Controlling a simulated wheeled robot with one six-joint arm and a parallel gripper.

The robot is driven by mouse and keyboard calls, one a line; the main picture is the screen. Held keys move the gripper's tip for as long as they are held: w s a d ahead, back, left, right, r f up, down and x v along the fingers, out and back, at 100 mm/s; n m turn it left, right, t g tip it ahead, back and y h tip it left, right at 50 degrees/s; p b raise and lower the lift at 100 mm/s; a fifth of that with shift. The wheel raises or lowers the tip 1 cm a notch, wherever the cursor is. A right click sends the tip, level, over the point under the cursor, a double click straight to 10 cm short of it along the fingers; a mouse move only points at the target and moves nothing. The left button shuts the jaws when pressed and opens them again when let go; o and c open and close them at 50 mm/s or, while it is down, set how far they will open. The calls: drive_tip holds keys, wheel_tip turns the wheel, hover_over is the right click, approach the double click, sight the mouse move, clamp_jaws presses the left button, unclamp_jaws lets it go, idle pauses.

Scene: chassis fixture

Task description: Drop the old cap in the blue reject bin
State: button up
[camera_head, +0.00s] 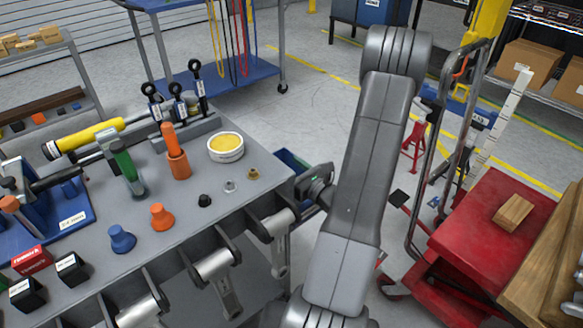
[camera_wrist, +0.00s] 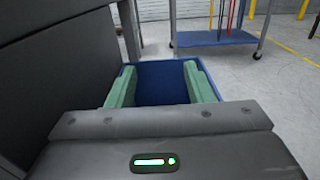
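The blue reject bin (camera_wrist: 162,68) lies below my gripper (camera_wrist: 161,84) in the wrist view. Two green finger pads stand wide apart over the bin, with no cap visible between them. The part of the bin floor that shows is dark blue and looks bare; the rest is hidden by the gripper body. In the head view the bin (camera_head: 290,158) shows beside the bench's right end, partly hidden by the bench and my gripper. I cannot make out an old cap in either view.
A red cart (camera_head: 475,225) stands right of my arm.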

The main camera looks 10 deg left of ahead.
drive_tip(key=shift+d, duration=0.1)
drive_tip(key=v, duration=1.3)
drive_tip(key=shift+s+d+p, duration=0.2)
drive_tip(key=shift+s+p, duration=0.05)
drive_tip(key=shift+p, duration=0.15)
idle(0.4)
drive_tip(key=r+x, duration=0.1)
drive_tip(key=x, duration=1.2)
drive_tip(key=shift+w+a, duration=0.25)
drive_tip(key=shift+a, duration=0.05)
